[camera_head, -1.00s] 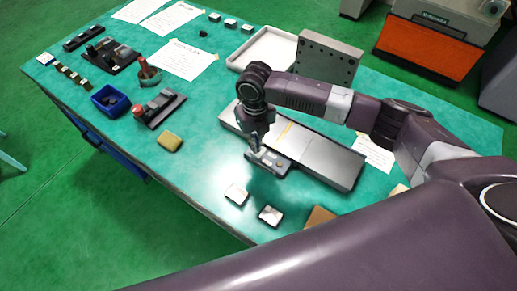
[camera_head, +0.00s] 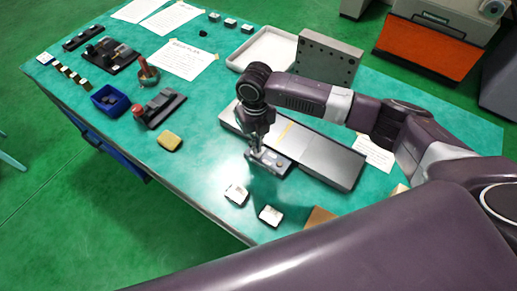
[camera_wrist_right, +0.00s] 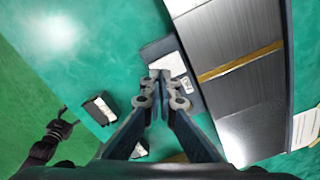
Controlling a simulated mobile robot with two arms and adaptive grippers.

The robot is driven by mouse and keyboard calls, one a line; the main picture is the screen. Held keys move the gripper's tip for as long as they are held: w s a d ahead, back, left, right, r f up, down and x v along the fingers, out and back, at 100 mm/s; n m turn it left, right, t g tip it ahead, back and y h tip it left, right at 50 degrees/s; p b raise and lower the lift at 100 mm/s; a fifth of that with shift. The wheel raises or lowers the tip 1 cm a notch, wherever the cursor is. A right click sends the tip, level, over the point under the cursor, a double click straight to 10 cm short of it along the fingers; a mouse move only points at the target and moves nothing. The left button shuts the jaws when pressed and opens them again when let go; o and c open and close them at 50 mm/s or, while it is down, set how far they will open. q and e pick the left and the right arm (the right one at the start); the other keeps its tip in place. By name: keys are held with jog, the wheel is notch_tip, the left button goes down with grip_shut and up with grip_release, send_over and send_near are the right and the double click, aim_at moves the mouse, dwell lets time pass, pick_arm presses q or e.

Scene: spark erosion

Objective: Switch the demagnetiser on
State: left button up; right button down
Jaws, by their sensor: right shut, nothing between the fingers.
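The demagnetiser is the long grey metal plate (camera_head: 315,155) with a yellow line across it, lying on the green bench. It also shows in the right wrist view (camera_wrist_right: 235,105). A small control box (camera_head: 280,167) with a pale label sits against its front side. In the right wrist view the box (camera_wrist_right: 157,50) is partly hidden by my fingers. My right gripper (camera_head: 252,152) points down at the box's left end; in the right wrist view its fingertips (camera_wrist_right: 160,76) are together, over the label's edge. Contact cannot be told. My left gripper (camera_wrist_right: 62,122) seems to be the small dark shape beyond the bench edge.
Two small pale-topped blocks (camera_head: 236,195) (camera_head: 270,215) lie in front of the box. A yellow block (camera_head: 169,141) is to the left. A white tray (camera_head: 262,48) and a grey drilled block (camera_head: 328,58) stand behind the plate. Bare bench lies left of the box.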

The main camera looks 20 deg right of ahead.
jog(key=shift+f+b, duration=0.5)
jog(key=shift+f, duration=0.4)
dwell(0.3)
notch_tip(320, 180, up, 7)
jog(key=p, duration=0.7)
jog(key=shift+r, duration=0.1)
dwell(0.4)
